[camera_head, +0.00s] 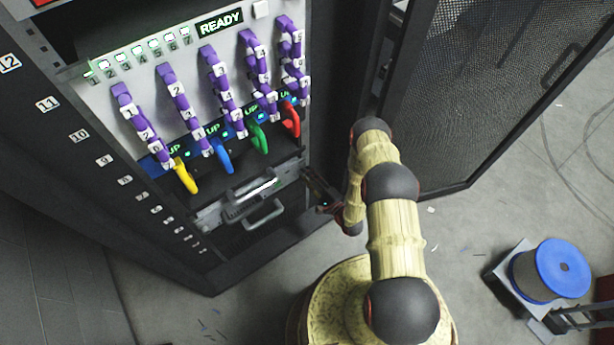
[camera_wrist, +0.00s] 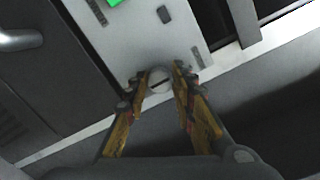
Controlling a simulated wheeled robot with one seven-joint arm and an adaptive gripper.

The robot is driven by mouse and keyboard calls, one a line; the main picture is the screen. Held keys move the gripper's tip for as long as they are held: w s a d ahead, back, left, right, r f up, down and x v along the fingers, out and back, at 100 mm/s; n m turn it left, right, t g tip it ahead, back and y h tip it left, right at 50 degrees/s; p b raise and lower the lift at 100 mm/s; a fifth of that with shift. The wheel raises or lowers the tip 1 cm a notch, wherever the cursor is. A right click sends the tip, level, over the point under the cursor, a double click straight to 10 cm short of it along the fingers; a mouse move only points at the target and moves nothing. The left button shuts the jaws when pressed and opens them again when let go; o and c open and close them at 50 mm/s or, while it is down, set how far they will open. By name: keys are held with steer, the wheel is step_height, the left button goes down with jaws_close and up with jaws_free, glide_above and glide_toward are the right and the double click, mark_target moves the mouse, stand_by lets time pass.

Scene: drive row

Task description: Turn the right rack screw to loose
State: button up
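The right rack screw (camera_wrist: 160,82) shows in the wrist view as a round pale head with a dark slanted slot, at the end of a light grey panel (camera_wrist: 150,45). My gripper (camera_wrist: 160,77) has its two yellow-brown fingers apart, one on each side of the screw head. I cannot tell whether the fingertips touch it. In the head view my gripper (camera_head: 318,190) is at the right end of the low grey drawer unit (camera_head: 212,217). The screw itself cannot be made out there.
Above the drawer unit hang yellow (camera_head: 185,177), blue (camera_head: 221,156), green (camera_head: 259,138) and red (camera_head: 291,120) handles, below purple numbered levers (camera_head: 178,95). An open mesh door (camera_head: 490,90) stands right of my arm.

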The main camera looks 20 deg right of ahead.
jaws_close()
stand_by(0.3)
steer(key=n+h+b, duration=0.1)
steer(key=n, duration=1)
steer(key=n+h+b, duration=0.1)
steer(key=n, duration=1)
steer(key=shift+f+n+b, duration=0.2)
steer(key=shift+n+b, duration=0.1)
steer(key=shift+b, duration=0.1)
stand_by(0.4)
steer(key=o, duration=0.5)
jaws_free()
